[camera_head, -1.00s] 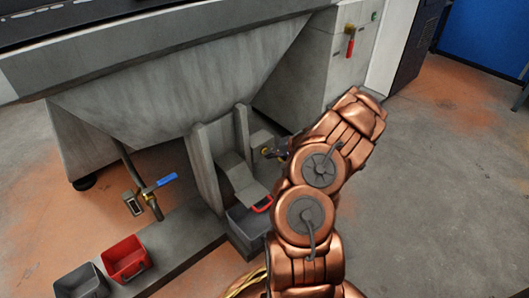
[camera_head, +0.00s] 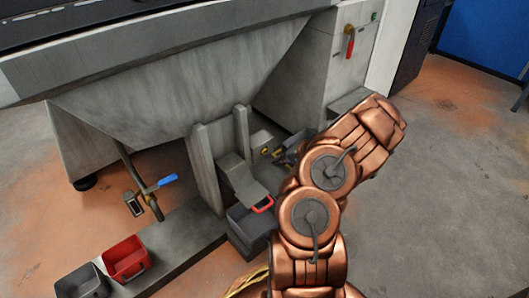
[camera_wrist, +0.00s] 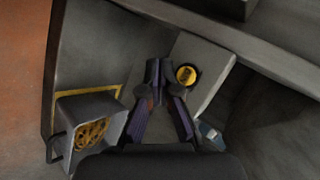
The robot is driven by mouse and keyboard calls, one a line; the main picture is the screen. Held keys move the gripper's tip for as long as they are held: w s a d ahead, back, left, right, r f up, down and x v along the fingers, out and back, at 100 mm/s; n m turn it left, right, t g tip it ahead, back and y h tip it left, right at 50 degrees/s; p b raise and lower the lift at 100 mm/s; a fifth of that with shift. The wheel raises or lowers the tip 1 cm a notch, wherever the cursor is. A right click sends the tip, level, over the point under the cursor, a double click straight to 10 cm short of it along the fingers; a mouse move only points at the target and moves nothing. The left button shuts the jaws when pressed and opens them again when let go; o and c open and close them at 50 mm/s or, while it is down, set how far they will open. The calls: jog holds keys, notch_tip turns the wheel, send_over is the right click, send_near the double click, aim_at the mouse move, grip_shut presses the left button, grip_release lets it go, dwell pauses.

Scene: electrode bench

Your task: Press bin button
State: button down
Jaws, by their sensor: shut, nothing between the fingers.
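A round yellow-and-black button (camera_wrist: 186,75) sits on a grey box (camera_wrist: 207,62) in the wrist view. The box (camera_head: 262,138) also shows in the head view, beside the upright grey posts, with a small yellow button (camera_head: 266,151) on it. My gripper (camera_wrist: 154,68) is shut and empty, its dark fingertips just left of the button in the picture; I cannot tell whether they touch the box. In the head view my gripper (camera_head: 281,154) is small and partly hidden by my copper arm. A grey bin (camera_head: 250,226) with a red handle stands below the chute.
A red bin (camera_head: 126,262) and another grey bin (camera_head: 82,284) stand on the ledge at lower left. A blue-handled valve (camera_head: 160,183) is behind them. A red lever (camera_head: 350,42) hangs on the cabinet. The floor at right is clear.

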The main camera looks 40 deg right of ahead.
jog(key=shift+s, duration=0.85)
jog(key=w+a+r+n+g+y+p, duration=0.2)
jog(key=a+r+n+p, duration=0.2)
jog(key=a+r+p, duration=0.75)
jog(key=w+a+r+n+g+y+p, duration=0.2)
jog(key=a+r+n+p, duration=0.15)
jog(key=a+r, duration=1.45)
jog(key=s+a+r+n+g+p, duration=0.15)
jog(key=s+a+r+p, duration=0.3)
jog(key=r, duration=0.45)
jog(key=s+a+r+n+g+p, duration=0.1)
jog(key=s+a+r+g+p, duration=0.3)
jog(key=r, duration=0.5)
jog(key=s+r+n+g+h+p, duration=0.1)
jog(key=s+r+h+p, duration=0.6)
jog(key=s+r+p, duration=1.1)
jog(key=s+r, duration=0.2)
jog(key=s, duration=0.3)
jog(key=shift+s+r+h+p, duration=0.2)
jog(key=shift+r+h+p, duration=0.1)
jog(key=shift+p, duration=0.1)
